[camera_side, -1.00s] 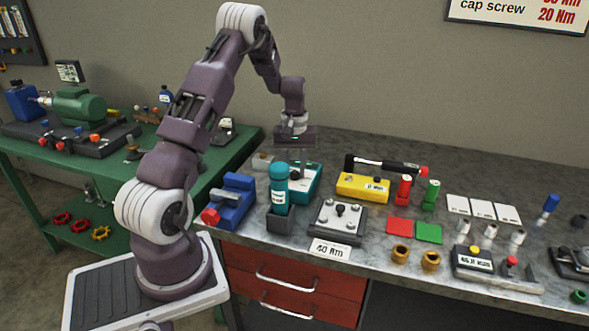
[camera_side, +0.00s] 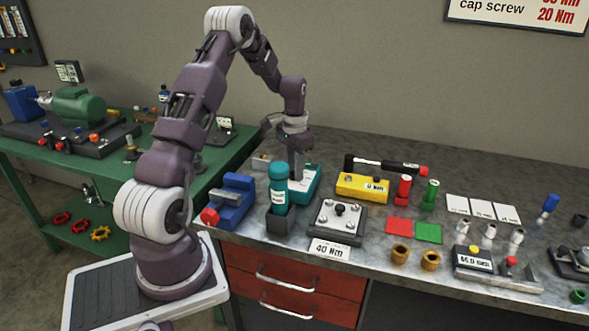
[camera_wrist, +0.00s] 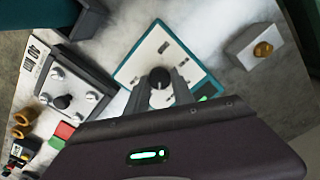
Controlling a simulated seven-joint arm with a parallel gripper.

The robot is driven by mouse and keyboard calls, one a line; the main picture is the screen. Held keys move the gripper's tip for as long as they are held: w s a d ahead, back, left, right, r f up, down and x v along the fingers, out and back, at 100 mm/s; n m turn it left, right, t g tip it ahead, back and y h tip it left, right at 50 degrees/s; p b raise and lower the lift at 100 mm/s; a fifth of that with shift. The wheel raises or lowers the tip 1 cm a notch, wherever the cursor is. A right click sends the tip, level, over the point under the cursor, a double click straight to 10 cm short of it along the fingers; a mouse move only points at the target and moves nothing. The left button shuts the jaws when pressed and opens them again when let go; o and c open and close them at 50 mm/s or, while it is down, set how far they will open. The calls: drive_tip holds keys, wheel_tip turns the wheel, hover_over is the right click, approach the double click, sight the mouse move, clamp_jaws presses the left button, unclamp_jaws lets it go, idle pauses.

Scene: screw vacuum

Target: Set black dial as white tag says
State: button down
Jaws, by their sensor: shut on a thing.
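The black dial (camera_wrist: 160,77) is a round knob in the middle of the white face of a teal-edged box (camera_wrist: 130,72). The box also shows in the side view (camera_side: 311,181), where my arm hides the dial. My gripper (camera_wrist: 160,90) points down at the box, its grey fingers shut on the dial. The white tag (camera_side: 329,250) reads 40 Nm and lies at the bench's front edge, before a grey plate with bolts. The tag also shows in the wrist view (camera_wrist: 37,54). The dial's exact setting is too small to read.
A teal bottle (camera_side: 279,187) stands in a dark holder just in front of the box. A blue vise (camera_side: 236,202) is at left, a yellow box (camera_side: 362,187) and a torque wrench (camera_side: 385,165) at right. The grey bolted plate (camera_side: 338,219) is in front.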

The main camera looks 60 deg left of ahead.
drive_tip(key=shift+m, duration=1.6)
drive_tip(key=c, duration=1.1)
unclamp_jaws()
wheel_tip(320, 180, up, 7)
drive_tip(key=shift+r, duration=0.1)
